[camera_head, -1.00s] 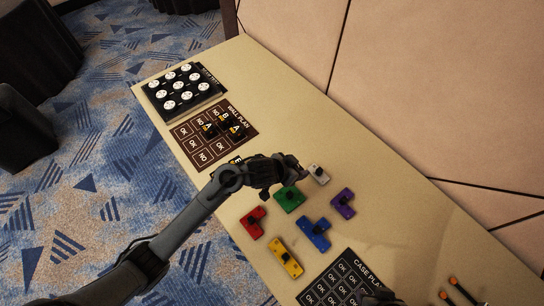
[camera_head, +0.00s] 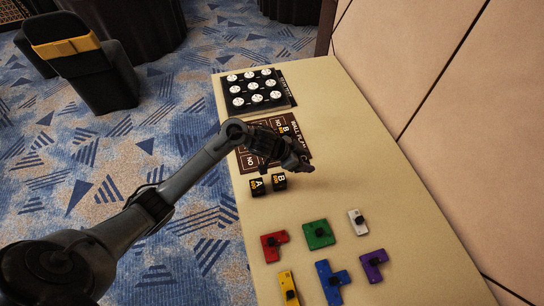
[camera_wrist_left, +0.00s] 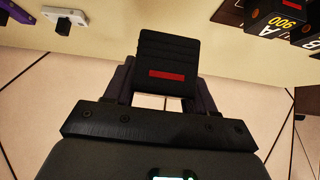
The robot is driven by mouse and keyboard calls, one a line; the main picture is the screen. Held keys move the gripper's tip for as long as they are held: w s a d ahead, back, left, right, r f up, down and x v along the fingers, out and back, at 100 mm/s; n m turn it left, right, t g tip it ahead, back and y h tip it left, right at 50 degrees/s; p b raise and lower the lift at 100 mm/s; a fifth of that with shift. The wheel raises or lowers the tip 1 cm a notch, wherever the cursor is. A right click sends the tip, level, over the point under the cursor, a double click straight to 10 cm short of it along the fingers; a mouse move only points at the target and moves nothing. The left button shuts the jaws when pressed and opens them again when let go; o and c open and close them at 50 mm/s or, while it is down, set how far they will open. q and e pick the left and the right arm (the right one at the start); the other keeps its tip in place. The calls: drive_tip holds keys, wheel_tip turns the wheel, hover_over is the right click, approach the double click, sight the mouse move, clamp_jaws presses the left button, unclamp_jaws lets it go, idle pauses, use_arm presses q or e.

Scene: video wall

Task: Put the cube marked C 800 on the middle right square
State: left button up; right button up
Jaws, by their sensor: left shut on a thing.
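My left gripper (camera_head: 302,163) is over the right edge of the dark wall plan mat (camera_head: 303,150). In the left wrist view it (camera_wrist_left: 160,92) is shut on a black cube (camera_wrist_left: 166,60) with a red stripe; no C 800 marking shows on the faces in view. My forearm and gripper cover much of the mat and its squares, including the middle right area. I cannot tell how high the cube is above the mat. My right gripper is not in view.
Two black cubes, A (camera_head: 257,187) and B (camera_head: 279,181), stand on the table in front of the mat. A black board with white discs (camera_head: 255,105) lies behind it. Coloured pieces, including a green one (camera_head: 318,234), lie nearer. The wall panels stand at right.

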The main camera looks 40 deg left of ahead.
use_arm(q)
drive_tip(key=a+f+b, duration=0.1)
drive_tip(key=a+f, duration=0.1)
drive_tip(key=a, duration=0.2)
drive_tip(key=w+a+f+b, duration=0.1)
drive_tip(key=a+f, duration=0.1)
drive_tip(key=a, duration=0.3)
drive_tip(key=a+f+b, duration=0.2)
drive_tip(key=a, duration=0.3)
drive_tip(key=shift+w+a, duration=0.2)
drive_tip(key=shift+w, duration=0.15)
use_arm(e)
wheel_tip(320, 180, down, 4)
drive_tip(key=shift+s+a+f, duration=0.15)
use_arm(q)
drive_tip(key=shift+f+b, duration=0.75)
drive_tip(key=shift+f, duration=1.3)
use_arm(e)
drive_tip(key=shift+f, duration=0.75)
use_arm(q)
drive_tip(key=shift+f, duration=0.1)
drive_tip(key=o, duration=1.1)
drive_tip(key=shift+c, duration=0.2)
